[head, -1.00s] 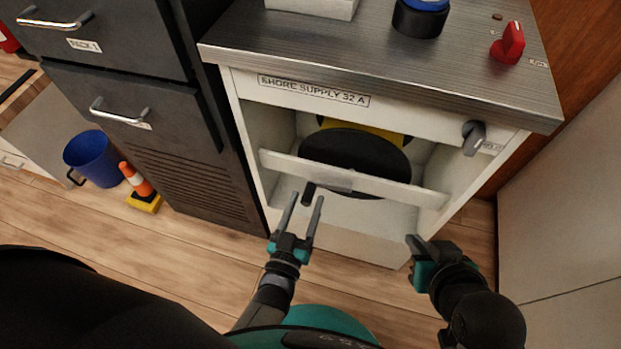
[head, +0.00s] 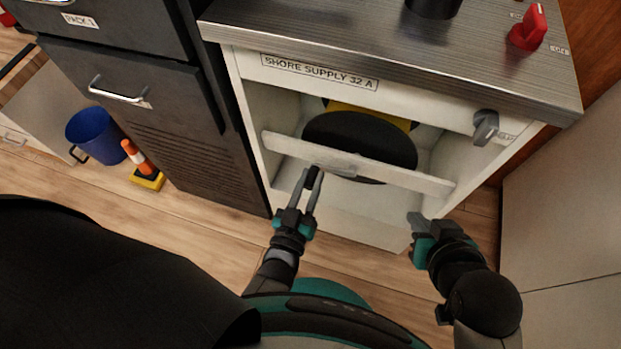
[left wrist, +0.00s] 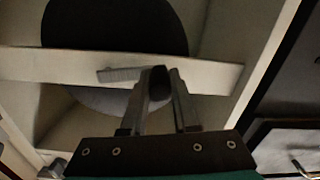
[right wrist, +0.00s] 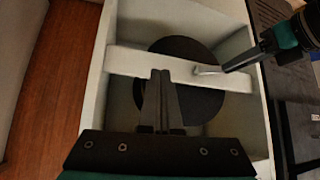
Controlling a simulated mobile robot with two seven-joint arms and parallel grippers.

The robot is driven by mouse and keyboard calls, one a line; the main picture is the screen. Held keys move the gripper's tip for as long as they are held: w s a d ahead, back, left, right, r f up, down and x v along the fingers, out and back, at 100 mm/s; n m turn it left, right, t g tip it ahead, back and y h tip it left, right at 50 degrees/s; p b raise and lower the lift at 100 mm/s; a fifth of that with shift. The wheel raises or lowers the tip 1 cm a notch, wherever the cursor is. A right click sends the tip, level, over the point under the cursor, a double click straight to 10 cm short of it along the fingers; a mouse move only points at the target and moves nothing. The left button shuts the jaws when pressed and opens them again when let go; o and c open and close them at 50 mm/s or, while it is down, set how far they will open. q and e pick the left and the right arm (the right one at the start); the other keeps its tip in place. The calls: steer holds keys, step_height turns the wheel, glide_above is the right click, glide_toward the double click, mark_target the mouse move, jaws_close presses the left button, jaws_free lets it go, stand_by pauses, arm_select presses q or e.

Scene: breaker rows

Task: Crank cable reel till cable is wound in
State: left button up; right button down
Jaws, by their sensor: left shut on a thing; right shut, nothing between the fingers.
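The cable reel (head: 365,140) is a black disc with a yellow part behind it, inside the open bay of the white cabinet. A pale bar (head: 400,177) crosses in front of it. The dark crank handle (head: 312,177) stands out in front of the bar on a grey crank arm (left wrist: 120,73). My left gripper (head: 309,185) is shut on the handle; the left wrist view shows the handle's dark end between the fingers (left wrist: 160,85). My right gripper (head: 416,222) is shut and empty, in front of the cabinet's lower right. No cable is clearly visible.
A grey lever (head: 486,126) sits on the cabinet's upper right front. A red knob (head: 528,28) stands on the metal top. Dark drawers (head: 135,90) are at the left, with a blue bucket (head: 93,138) and a small orange cone (head: 138,158) on the floor beyond.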

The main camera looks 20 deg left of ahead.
arm_select(q)
jaws_close()
stand_by(0.9)
